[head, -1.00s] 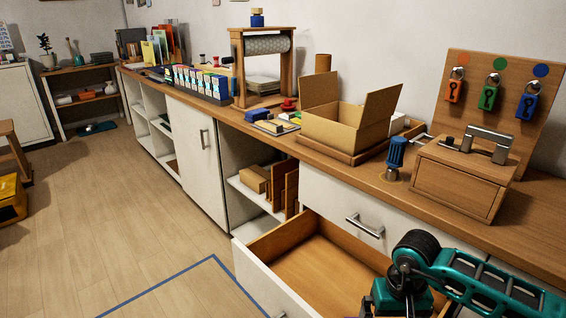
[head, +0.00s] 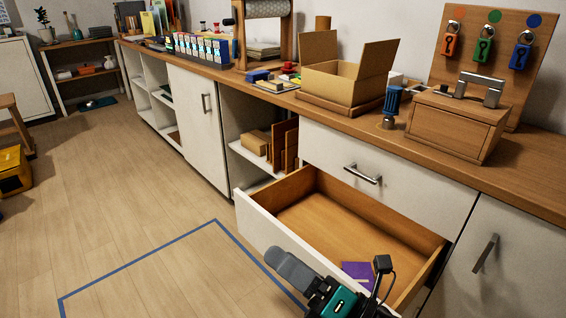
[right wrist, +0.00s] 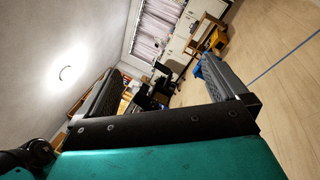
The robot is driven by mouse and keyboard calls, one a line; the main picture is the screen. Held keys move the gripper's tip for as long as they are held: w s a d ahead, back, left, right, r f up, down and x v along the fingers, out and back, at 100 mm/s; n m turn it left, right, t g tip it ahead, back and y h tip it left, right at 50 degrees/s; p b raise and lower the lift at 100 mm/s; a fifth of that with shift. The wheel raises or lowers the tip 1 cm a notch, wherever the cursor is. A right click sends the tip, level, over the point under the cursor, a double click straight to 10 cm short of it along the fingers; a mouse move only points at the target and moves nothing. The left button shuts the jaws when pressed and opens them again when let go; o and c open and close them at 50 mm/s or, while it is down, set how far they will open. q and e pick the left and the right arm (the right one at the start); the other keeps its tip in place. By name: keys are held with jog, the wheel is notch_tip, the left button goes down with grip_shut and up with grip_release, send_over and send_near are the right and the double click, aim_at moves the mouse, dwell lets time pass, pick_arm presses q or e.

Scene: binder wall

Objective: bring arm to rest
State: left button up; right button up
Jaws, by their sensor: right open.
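My right gripper (head: 336,268) is at the bottom of the head view, in front of the open drawer (head: 330,225). Its two fingers stand apart with nothing between them. In the right wrist view the open fingers (right wrist: 160,88) point across the room, with bare air between them. My right arm's teal body shows below the fingers. A flat purple thing (head: 357,272) lies in the drawer, partly hidden behind the gripper. My left gripper is in neither view.
The counter holds an open cardboard box (head: 342,82), a wooden box with a metal handle (head: 458,125) and a board with coloured padlocks (head: 490,50). The drawer juts out over the floor. Floor with a blue line (head: 140,258) lies clear at left.

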jog(key=d+f+m+t+h+b, duration=0.15)
jog(key=d+f+m+h, duration=0.4)
jog(key=m, duration=0.55)
jog(key=d+f+m+t+h+b, duration=0.15)
jog(key=d+f+m+h, duration=0.4)
jog(key=m, duration=0.65)
jog(key=s+d+f+m+g+h, duration=0.2)
jog(key=s+f+m+g, duration=0.3)
jog(key=s+f+m, duration=0.4)
pick_arm(q)
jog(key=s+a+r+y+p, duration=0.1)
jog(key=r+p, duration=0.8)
jog(key=p, duration=0.9)
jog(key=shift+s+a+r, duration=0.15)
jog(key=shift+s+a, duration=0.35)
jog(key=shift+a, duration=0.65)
pick_arm(e)
jog(key=d+r+m+h, duration=0.1)
jog(key=d+r, duration=0.2)
jog(key=r, duration=0.8)
jog(key=shift+d, duration=0.3)
jog(key=shift+c, duration=0.2)
